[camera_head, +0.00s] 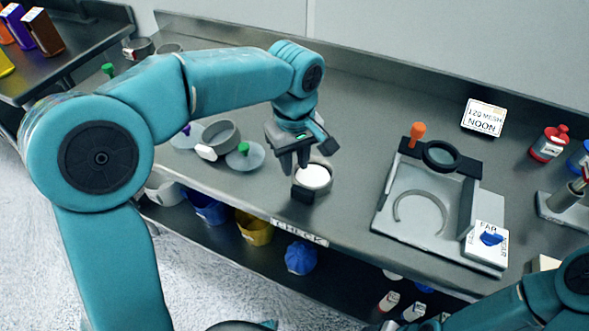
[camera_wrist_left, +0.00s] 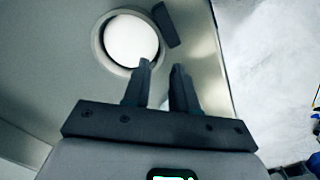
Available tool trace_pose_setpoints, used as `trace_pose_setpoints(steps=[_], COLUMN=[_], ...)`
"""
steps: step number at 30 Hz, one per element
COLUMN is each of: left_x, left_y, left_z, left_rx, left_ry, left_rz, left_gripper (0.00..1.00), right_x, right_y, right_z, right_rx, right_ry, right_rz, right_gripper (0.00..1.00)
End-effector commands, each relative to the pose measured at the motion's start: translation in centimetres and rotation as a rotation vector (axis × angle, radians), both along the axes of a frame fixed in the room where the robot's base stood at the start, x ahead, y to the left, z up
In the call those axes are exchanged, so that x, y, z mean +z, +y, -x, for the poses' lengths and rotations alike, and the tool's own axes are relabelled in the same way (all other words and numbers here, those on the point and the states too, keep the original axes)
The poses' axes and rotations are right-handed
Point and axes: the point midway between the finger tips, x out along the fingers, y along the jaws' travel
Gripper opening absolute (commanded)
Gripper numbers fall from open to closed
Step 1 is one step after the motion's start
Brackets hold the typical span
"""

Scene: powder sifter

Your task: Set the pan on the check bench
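The pan (camera_head: 323,193) is a round, shallow grey dish filled with white powder, with a dark block-like handle (camera_head: 301,194) on its near side. It rests on the grey bench (camera_head: 345,222), above the front-edge label reading "CHECK". My left gripper (camera_head: 295,170) is just above and behind the handle, fingers pointing down. In the left wrist view the pan (camera_wrist_left: 98,45) and its handle (camera_wrist_left: 164,25) lie beyond the fingertips (camera_wrist_left: 163,68), which are apart with nothing between them. The right gripper is not in view; only part of that arm shows at lower right.
A sifter stand (camera_head: 412,228) with an orange knob is to the right. Bins are on the shelf below. Bench space is free between pan and stand.

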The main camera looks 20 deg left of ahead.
Motion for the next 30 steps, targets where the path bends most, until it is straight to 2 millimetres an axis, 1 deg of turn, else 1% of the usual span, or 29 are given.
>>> trace_pose_setpoints(steps=[1,3,6,10,15,30], left_x=[1.5,3.1,5.1,6.8,7.6,7.5], left_y=[-0.1,0.0,0.0,0.0,0.0,0.0], left_z=[-0.1,-0.1,0.0,0.0,0.0,0.0], left_rx=[-0.001,0.0,0.0,0.0,-0.001,0.0], left_ry=[-0.005,-0.004,-0.004,-0.001,0.001,0.001], left_rz=[0.002,0.0,0.0,0.0,-0.001,-0.001], left_gripper=[0.27,0.27,0.27,0.27,0.27,0.27], right_x=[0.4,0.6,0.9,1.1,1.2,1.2], right_y=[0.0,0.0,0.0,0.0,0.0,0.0], right_z=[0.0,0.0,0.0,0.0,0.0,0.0], right_rx=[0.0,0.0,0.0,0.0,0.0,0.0], right_ry=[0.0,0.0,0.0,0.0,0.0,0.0], right_rz=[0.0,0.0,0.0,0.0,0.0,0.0], right_gripper=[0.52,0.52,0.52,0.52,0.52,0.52])
